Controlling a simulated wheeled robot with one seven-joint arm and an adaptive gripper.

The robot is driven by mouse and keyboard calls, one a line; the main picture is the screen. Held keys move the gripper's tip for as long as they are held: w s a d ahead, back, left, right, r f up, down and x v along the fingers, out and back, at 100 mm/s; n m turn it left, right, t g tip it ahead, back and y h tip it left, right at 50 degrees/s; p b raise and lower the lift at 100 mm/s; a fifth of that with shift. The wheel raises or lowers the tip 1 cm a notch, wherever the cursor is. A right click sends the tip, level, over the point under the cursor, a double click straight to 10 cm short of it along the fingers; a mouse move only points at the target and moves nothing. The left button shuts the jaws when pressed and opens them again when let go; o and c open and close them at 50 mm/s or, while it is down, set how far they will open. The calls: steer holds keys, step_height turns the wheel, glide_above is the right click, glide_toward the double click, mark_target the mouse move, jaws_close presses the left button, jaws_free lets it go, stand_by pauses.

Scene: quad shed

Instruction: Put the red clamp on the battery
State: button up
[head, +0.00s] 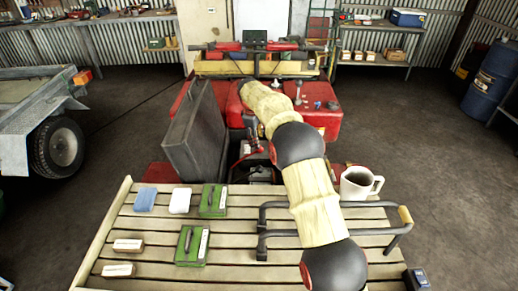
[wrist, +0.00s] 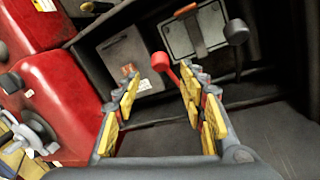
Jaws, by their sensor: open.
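My gripper (wrist: 162,87) is open and empty in the wrist view, with its yellow-padded fingers spread over a dark compartment. A red rounded piece on a short stem (wrist: 161,62), probably the red clamp, shows just beyond the fingertips, near the right finger. The right finger hides part of its stem. Beyond it is a grey, pale-rimmed box with a brown strap (wrist: 208,27), which may be the battery. A grey box with a white label (wrist: 116,48) lies left of it; I cannot tell which is the battery. In the head view my arm partly covers this compartment.
A black rounded piece (wrist: 236,33) stands right of the strapped box. Red quad bodywork (wrist: 65,95) borders the compartment at left. The raised dark seat (head: 195,135) stands left of my arm. A slatted rack (head: 150,252) in front holds green boxes, blocks and a white mug (head: 356,184).

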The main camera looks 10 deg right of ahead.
steer(key=b+x, duration=0.2)
steer(key=x, duration=0.5)
steer(key=shift+s, duration=0.1)
steer(key=shift+c, duration=1)
steer(key=c, duration=0.7)
jaws_close()
